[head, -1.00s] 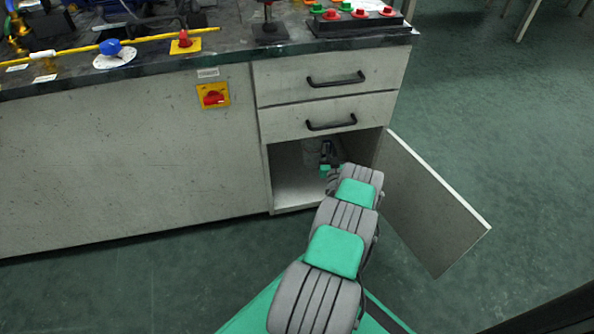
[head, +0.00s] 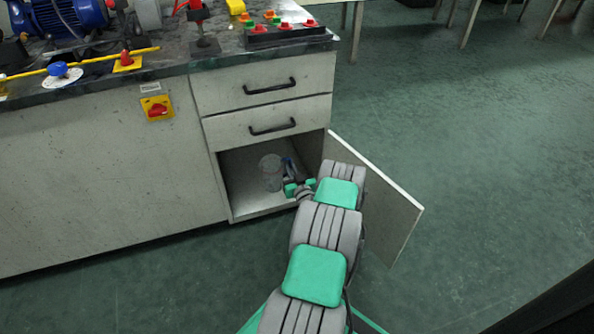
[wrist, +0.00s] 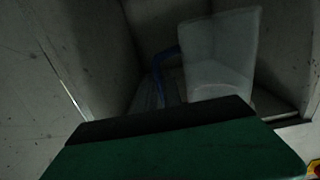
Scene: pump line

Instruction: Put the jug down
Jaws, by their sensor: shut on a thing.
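The jug (head: 270,174) is a clear, greyish vessel with a blue handle. It is upright inside the open lower cabinet (head: 240,190), close to the cabinet floor; I cannot tell whether its base touches. My gripper (head: 291,174) reaches in through the doorway and is shut on the jug at its handle side, to the right of the body. In the wrist view the jug (wrist: 220,55) and its blue handle show dimly beyond the green and black gripper housing, which hides the fingertips.
The cabinet door (head: 385,205) stands open to the right, close beside my arm. Two closed drawers (head: 268,105) with black handles are above the opening. The bench top carries a button box (head: 290,36) and pump parts. The cabinet floor left of the jug looks clear.

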